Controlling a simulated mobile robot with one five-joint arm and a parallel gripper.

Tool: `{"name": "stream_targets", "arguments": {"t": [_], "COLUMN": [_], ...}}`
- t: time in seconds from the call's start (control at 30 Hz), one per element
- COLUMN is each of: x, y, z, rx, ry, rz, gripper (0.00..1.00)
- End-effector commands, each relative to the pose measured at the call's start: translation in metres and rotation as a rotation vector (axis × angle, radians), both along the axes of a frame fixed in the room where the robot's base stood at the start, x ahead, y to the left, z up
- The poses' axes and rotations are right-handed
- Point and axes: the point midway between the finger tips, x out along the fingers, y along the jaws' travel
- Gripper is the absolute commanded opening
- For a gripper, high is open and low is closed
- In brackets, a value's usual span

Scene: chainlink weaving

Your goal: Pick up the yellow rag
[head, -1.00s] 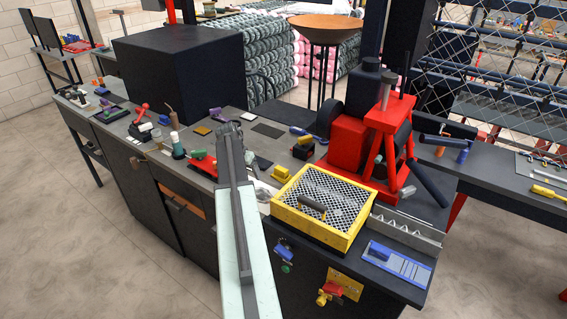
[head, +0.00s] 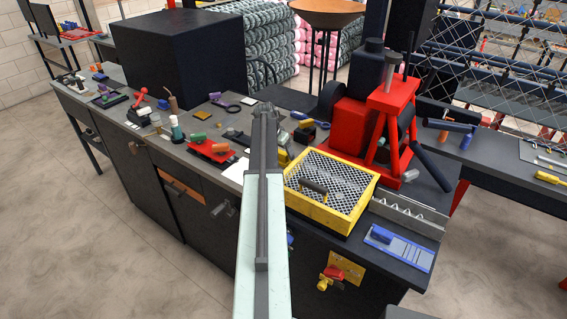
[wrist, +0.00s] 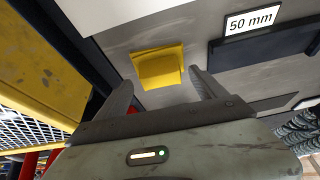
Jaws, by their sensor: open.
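The yellow rag (wrist: 158,66) looks like a small folded yellow square lying on the grey bench top in the wrist view. It lies just beyond and between my fingertips, apart from them. My gripper (wrist: 160,82) is open and empty, with one finger on each side below the rag. In the head view a small yellow thing (head: 283,158), likely the rag, shows beside my arm, left of the yellow mesh tray; my arm hides part of that area. My gripper's end (head: 264,112) is over the bench there, its fingers too small to read.
The yellow mesh tray (head: 352,213) stands close right of my arm; its wall (wrist: 45,75) fills the wrist view's left. A red press (head: 388,125) stands behind it. A dark block (wrist: 265,45) with a "50 mm" label is near the rag. Several tools lie on the bench's left.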

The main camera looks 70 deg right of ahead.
Motion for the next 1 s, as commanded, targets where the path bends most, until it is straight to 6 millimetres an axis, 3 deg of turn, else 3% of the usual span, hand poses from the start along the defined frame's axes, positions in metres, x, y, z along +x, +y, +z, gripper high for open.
{"name": "stream_targets", "arguments": {"t": [0.03,0.1,0.33,0.57,0.83,1.0], "x": [-0.001,-0.002,-0.003,-0.003,-0.003,-0.004], "y": [-0.004,-0.007,-0.007,-0.007,-0.007,-0.007], "z": [-0.017,-0.022,-0.018,-0.018,-0.016,0.003], "rx": [0.0,0.0,0.0,0.0,0.0,0.0], "ry": [0.0,0.0,0.0,0.0,0.0,0.0], "rz": [-0.001,-0.001,-0.001,-0.001,-0.001,-0.002], "gripper": [0.8,0.8,0.77,0.14,0.14,0.14]}}
